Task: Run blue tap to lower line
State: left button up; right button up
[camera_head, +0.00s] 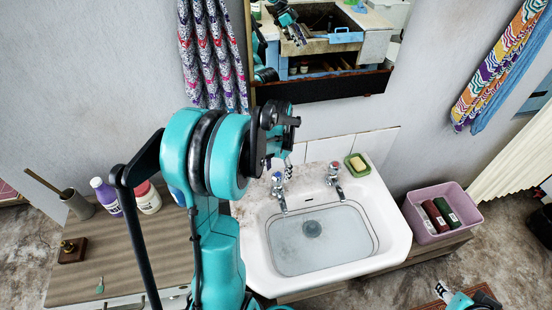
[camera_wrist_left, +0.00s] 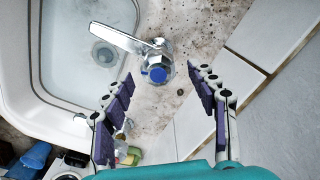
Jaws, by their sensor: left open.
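The blue-capped tap (camera_head: 278,183) stands at the back left of the white basin (camera_head: 390,250), its spout over the bowl. In the left wrist view the blue tap (camera_wrist_left: 157,72) shows from above. My left gripper (camera_wrist_left: 162,80) is open, its purple-padded fingers on either side of the tap's head, with gaps showing. In the head view my left arm partly hides that gripper. A thin line runs around the bowl's inner wall; clear water seems to lie over the drain (camera_head: 312,229), but its level is hard to tell. My right gripper (camera_head: 443,290) is at the bottom right, its opening unclear.
A second, red-marked tap (camera_head: 335,173) stands to the right, and a green soap dish (camera_head: 357,166) beyond it. A pink bin (camera_head: 453,204) with bottles is right of the basin. A wooden counter (camera_head: 110,250) with bottles is at left. White tiles line the wall behind.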

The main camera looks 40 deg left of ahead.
pick_arm(q)
notch_tip(320, 180, up, 10)
dwell(0.6)
jog(key=shift+f, duration=0.1)
dwell(5.0)
jog(key=n, duration=0.9)
send_over(278, 175)
notch_tip(278, 175, down, 4)
jog(key=shift+a+f+b, duration=0.15)
jog(key=shift+b, duration=0.25)
jog(key=shift+f, duration=0.3)
notch_tip(278, 175, down, 7)
jog(key=b, duration=0.2)
jog(key=shift+f+b, duration=0.15)
jog(key=shift+b, duration=0.25)
